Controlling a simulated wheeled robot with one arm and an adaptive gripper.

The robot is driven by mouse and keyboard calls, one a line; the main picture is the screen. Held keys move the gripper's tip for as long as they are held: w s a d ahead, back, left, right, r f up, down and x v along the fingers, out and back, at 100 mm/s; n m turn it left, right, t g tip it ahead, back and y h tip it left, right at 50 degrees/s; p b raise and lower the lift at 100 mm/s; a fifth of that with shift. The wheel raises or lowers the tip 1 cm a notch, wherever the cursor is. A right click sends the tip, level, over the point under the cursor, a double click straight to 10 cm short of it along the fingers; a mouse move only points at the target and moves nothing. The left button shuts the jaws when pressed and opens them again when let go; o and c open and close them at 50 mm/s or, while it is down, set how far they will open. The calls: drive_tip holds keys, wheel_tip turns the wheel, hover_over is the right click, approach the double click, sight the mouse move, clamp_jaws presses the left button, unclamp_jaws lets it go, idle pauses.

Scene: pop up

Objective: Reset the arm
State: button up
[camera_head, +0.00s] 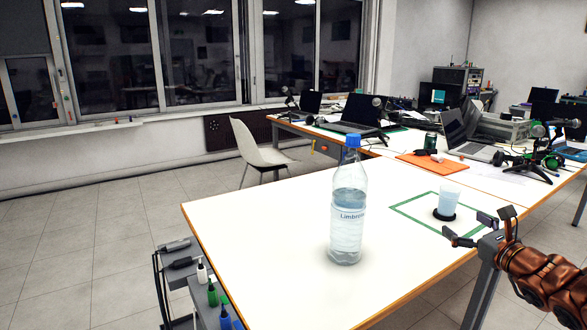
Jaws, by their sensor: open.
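My gripper (468,228) is at the right of the head view, at the end of my copper-coloured arm. Its fingers are apart, with nothing between them. It is close to the right edge of the white table (270,235). A pale translucent cup (449,199) stands upright on a black round base inside a green rectangular outline on the table, just beyond the gripper and apart from it.
An orange mat (432,166), laptops (362,113) and a headset lie on the tables farther back. A white chair (256,148) stands behind the table. A cart (205,300) with small bottles is at the lower left. The table's left part is clear.

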drive_tip(key=s+a+r+n+g+y+p, duration=0.25)
drive_tip(key=a+n, duration=0.25)
drive_tip(key=a, duration=0.6)
drive_tip(key=s+a+r+n+g+y+p, duration=0.25)
drive_tip(key=a+r+n+y+p, duration=0.2)
drive_tip(key=a, duration=0.55)
drive_tip(key=s+a+r+n+g+p, duration=0.1)
drive_tip(key=s+a+n+g+p, duration=0.45)
drive_tip(key=s+a+n, duration=0.5)
drive_tip(key=s+a+n+g+h+p, duration=0.2)
drive_tip(key=s+n+g+p, duration=0.15)
drive_tip(key=s, duration=0.35)
drive_tip(key=s+a+n+g+h+p, duration=0.1)
drive_tip(key=s+n+g+h+p, duration=0.2)
drive_tip(key=s, duration=0.4)
drive_tip(key=s+d+r+n+g+h+p, duration=0.2)
drive_tip(key=s+d+r+n+h+p, duration=0.2)
drive_tip(key=s+d+p, duration=0.3)
drive_tip(key=s+d+h, duration=0.1)
drive_tip(key=s+d, duration=0.2)
drive_tip(key=d, duration=0.1)
drive_tip(key=shift+s+r, duration=0.2)
drive_tip(key=shift+r, duration=0.2)
drive_tip(key=shift+n, duration=0.25)
